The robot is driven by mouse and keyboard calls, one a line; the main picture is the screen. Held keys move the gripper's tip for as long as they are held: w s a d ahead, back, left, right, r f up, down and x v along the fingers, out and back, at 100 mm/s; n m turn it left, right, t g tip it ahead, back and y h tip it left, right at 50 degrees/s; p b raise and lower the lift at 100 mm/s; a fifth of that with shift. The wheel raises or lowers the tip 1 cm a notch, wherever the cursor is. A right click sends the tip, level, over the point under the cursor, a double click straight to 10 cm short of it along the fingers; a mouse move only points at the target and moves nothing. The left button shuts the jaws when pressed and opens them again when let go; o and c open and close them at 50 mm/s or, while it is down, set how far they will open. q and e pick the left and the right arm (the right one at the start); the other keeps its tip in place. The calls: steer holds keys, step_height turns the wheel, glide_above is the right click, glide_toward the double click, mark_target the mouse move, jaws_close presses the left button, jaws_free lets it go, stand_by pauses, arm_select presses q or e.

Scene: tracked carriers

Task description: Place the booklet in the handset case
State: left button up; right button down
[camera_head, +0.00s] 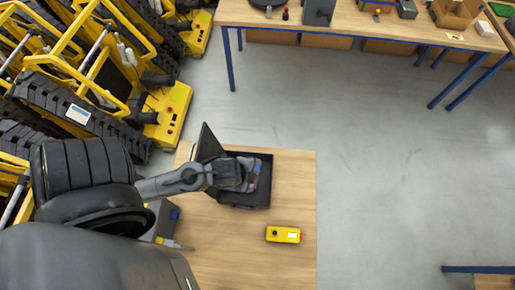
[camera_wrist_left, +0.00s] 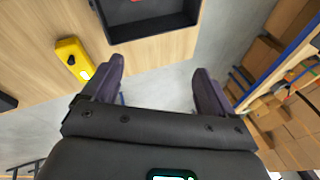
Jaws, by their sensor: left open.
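The open black handset case (camera_head: 262,194) lies on the wooden table, its dark lid (camera_head: 208,143) standing up at the left. My left arm reaches over it and hides part of its inside; something small and red shows there. The case's wall (camera_wrist_left: 155,29) also shows at the top of the left wrist view. My left gripper (camera_wrist_left: 157,80) is open, with nothing between its fingers. In the head view my left gripper (camera_head: 245,175) appears above the case; its height is unclear. I cannot make out the booklet in either view. My right gripper is not in view.
A yellow handset-like device (camera_head: 283,235) lies on the table (camera_head: 298,180) near the case; it also shows in the wrist view (camera_wrist_left: 75,58). Yellow tracked carriers (camera_head: 172,115) stand left.

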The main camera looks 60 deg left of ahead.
arm_select(q)
steer(key=s+d+r+n+g+h, duration=0.1)
steer(key=d+r+n, duration=0.2)
steer(key=d+n, duration=0.3)
steer(key=shift+s+r+n, duration=0.15)
steer(key=shift+r+n, duration=0.15)
steer(key=shift+n, duration=0.8)
steer(key=shift+d+r, duration=0.1)
